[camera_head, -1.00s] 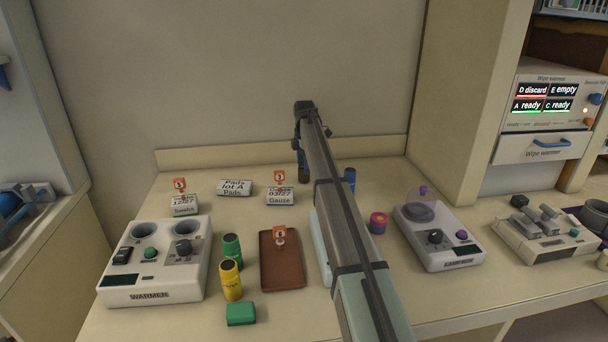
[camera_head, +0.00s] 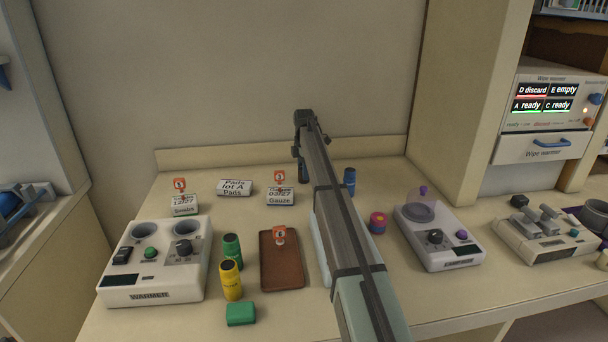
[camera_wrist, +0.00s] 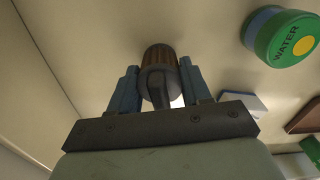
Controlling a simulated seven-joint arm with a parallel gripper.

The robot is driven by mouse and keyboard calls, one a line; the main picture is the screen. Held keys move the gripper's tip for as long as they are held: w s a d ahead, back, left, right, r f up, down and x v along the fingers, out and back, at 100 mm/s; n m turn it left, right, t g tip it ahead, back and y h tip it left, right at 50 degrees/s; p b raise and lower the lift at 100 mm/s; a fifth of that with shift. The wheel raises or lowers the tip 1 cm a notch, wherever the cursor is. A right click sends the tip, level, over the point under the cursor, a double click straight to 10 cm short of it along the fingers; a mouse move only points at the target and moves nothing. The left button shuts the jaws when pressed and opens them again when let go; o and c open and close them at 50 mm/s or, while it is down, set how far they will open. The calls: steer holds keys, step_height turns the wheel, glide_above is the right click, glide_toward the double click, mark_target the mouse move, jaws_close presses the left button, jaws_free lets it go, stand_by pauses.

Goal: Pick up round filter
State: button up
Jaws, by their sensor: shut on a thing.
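A brown, ribbed round thing, which looks like the round filter (camera_wrist: 160,57), sits between the blue fingers of my gripper (camera_wrist: 158,75) in the wrist view. The fingers are shut on it, one on each side, and a dark rounded part of it faces the wrist. In the head view my gripper (camera_head: 303,172) is near the back of the counter, right of the Gauze label, and my arm hides much of the area behind it. Whether the filter touches the counter is unclear.
A jar marked WATER (camera_wrist: 284,38) is to the right in the wrist view. In the head view, a blue canister (camera_head: 349,180) and a red-purple tin (camera_head: 377,222) stand right of my arm. A brown tray (camera_head: 282,275) and a warmer (camera_head: 153,280) are left.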

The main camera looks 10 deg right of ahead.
steer(key=shift+c, duration=0.7)
